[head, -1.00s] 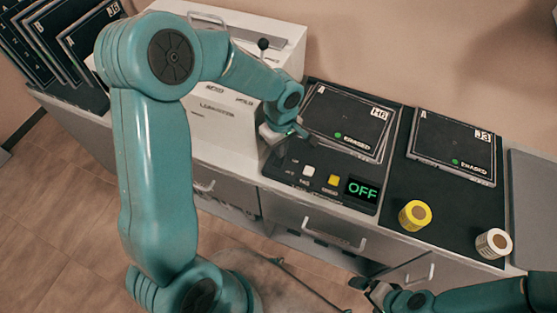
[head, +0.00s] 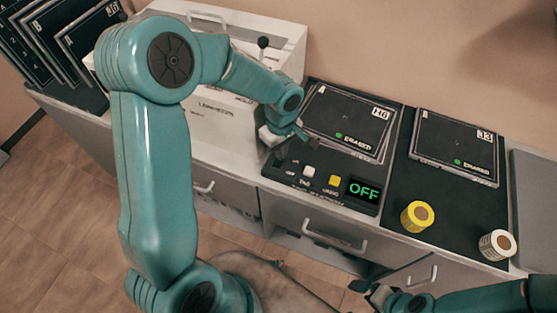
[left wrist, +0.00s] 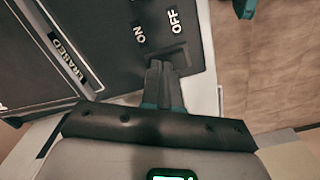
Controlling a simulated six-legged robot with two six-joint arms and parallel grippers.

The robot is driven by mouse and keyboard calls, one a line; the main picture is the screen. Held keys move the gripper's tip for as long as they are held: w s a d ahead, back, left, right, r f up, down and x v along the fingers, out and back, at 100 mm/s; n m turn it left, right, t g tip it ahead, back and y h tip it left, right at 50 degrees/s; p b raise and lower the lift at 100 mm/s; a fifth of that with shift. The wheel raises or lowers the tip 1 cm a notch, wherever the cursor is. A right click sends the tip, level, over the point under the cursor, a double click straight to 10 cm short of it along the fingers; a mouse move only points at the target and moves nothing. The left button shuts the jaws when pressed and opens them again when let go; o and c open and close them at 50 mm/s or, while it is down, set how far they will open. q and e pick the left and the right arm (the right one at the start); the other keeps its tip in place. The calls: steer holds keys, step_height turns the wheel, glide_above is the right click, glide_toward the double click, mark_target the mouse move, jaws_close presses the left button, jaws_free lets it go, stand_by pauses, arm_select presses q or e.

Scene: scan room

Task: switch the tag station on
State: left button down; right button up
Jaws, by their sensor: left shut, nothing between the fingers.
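The tag station (head: 328,190) is a black panel on the counter, with a white button, a yellow button and a display (head: 362,190) reading OFF in green. A black plate marked M6 and ERASED (head: 348,118) lies on its back part. My left gripper (head: 283,150) is shut and empty at the panel's left end. In the left wrist view its fingertips (left wrist: 165,72) are at a dark switch (left wrist: 172,57) beside the ON and OFF labels, nearer OFF. The fingers partly hide the switch, so I cannot tell contact. My right gripper (head: 374,293) is low in the head view, away from the station.
A white machine (head: 215,115) with a black-knobbed lever stands left of the station. To the right, a dark mat (head: 393,205) holds another plate marked J3 (head: 453,148), a yellow roll (head: 417,216) and a white roll (head: 496,245). Several black plates stand at the far left.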

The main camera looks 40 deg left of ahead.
arm_select(q)
step_height(320, 180, up, 7)
steer(key=p, duration=0.3)
steer(key=shift+p, duration=0.4)
steer(key=shift+s+d, duration=0.1)
steer(key=shift+s, duration=0.05)
stand_by(0.4)
